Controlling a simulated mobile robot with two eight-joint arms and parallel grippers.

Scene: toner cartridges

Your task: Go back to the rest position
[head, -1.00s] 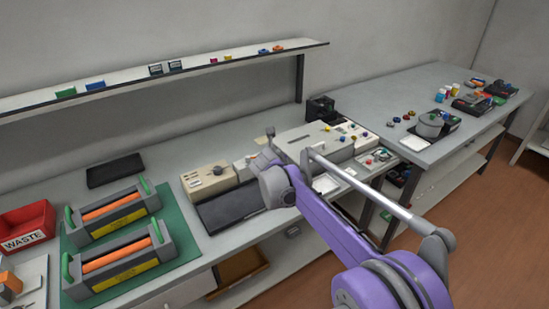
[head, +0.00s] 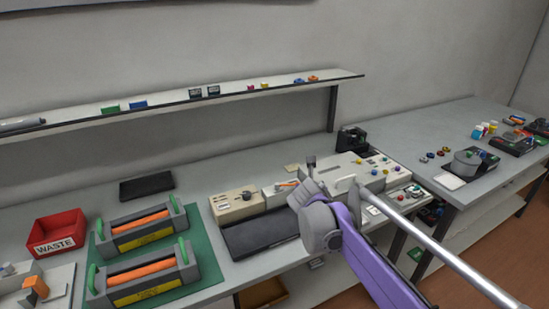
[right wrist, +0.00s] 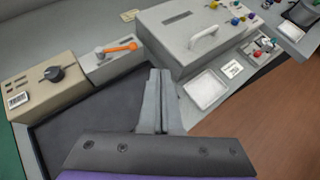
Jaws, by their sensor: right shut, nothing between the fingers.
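My right arm comes in from the lower right of the head view, and its gripper (head: 311,161) is over the bench near the white-grey tester box. In the right wrist view the gripper's fingers (right wrist: 159,72) are pressed together with nothing between them. They point forward over the dark pad (right wrist: 60,140), beside the grey box with the white handle (right wrist: 190,50). My left gripper is in no view.
A red WASTE bin (head: 57,236) and two cartridges with orange rollers (head: 140,222) on a green mat (head: 208,262) stand at the left. A beige box with a black knob (head: 236,205) is behind the pad. A shelf (head: 225,94) runs along the wall.

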